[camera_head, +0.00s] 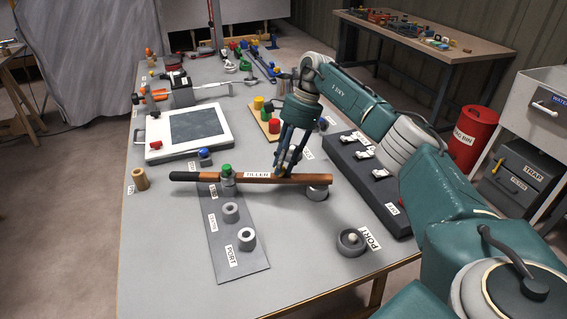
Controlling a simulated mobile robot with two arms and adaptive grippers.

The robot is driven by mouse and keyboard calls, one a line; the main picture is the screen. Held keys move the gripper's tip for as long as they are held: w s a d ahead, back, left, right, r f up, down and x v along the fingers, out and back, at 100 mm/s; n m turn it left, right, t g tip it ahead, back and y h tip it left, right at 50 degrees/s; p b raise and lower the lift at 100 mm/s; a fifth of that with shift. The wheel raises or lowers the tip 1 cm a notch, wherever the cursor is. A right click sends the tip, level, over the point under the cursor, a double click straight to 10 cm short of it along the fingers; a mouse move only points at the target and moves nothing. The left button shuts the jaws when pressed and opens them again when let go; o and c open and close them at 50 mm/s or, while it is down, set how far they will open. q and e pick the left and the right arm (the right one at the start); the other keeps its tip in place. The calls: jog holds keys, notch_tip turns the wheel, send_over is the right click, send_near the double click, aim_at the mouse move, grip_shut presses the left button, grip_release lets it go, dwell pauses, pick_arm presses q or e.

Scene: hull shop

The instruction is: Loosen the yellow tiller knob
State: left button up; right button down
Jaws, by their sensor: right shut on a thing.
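The tiller (310,179) is a long brown wooden bar with a black grip at its left end and a white TILLER label. It lies across the table, its right end over a grey round post (317,192). My right gripper (285,172) reaches down from above onto the tiller, right of the label. Its fingers are closed around the small yellow tiller knob, which they almost wholly hide. A green knob (226,169) stands on the tiller further left. My left gripper is not in view.
A dark plate (225,262) with grey sockets lies in front of the tiller. A grey ring (351,241) sits near the front right. A dark rack (355,165) with white clips lies right of my gripper. A white-framed hatch (155,131) is behind left.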

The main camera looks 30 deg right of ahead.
jog(key=shift+w+a+r, duration=0.15)
jog(key=shift+a+r, duration=0.05)
jog(key=shift+r, duration=0.05)
jog(key=c, duration=1.5)
grip_release()
jog(key=shift+a, duration=0.1)
jog(key=shift+o, duration=0.2)
jog(key=v, duration=1.2)
jog(key=shift+a, duration=0.1)
